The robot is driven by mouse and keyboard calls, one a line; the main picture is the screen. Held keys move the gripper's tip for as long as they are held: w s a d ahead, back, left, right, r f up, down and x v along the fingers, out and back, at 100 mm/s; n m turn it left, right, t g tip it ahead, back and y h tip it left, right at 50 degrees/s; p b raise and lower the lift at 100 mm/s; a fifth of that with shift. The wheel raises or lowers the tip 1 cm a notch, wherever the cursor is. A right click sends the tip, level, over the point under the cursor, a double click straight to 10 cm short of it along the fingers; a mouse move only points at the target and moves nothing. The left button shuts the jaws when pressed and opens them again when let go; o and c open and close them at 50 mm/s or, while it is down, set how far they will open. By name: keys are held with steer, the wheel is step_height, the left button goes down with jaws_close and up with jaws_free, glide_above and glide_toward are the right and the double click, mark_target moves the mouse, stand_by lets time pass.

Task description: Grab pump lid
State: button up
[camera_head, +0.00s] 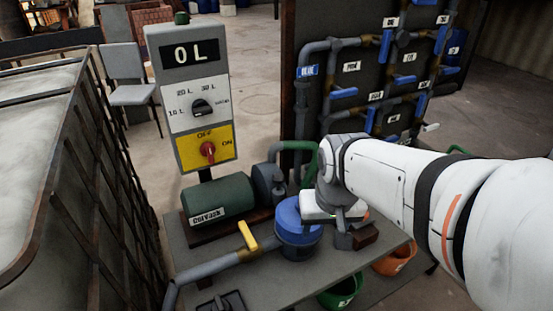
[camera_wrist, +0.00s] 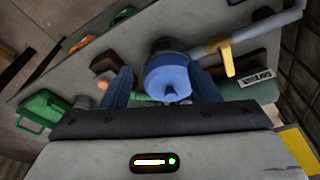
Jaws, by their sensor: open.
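My gripper (camera_head: 338,222) is open and empty, just right of the lid in the head view. In the wrist view its two dark fingers (camera_wrist: 163,84) stand apart, one on each side of the lid. I cannot tell whether they touch it. My gripper and wrist partly hide the bench behind the lid.
A green pump motor (camera_head: 218,205) and a pipe with a yellow valve handle (camera_head: 248,236) lie left of the lid. A control panel (camera_head: 190,95) reading "0 L" stands behind. A blue-valved pipe board (camera_head: 385,70) is at the back. Green (camera_head: 342,292) and orange (camera_head: 395,261) buckets sit below.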

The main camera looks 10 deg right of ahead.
steer(key=w+m+p, duration=0.3)
steer(key=w, duration=0.7)
steer(key=m+g+p, duration=0.1)
steer(key=m, duration=0.3)
glide_above(288, 226)
steer(key=w+d, duration=0.3)
step_height(288, 226, down, 4)
steer(key=shift+h, duration=0.3)
steer(key=f, duration=0.2)
steer(key=f+p, duration=0.1)
steer(key=f, duration=0.2)
steer(key=w+d+f, duration=0.1)
steer(key=f, duration=0.1)
steer(key=shift+w+f+p, duration=0.1)
steer(key=shift+f+p, duration=0.25)
steer(key=shift+f, duration=0.05)
steer(key=shift+d, duration=0.1)
steer(key=shift+c, duration=0.5)
jaws_close()
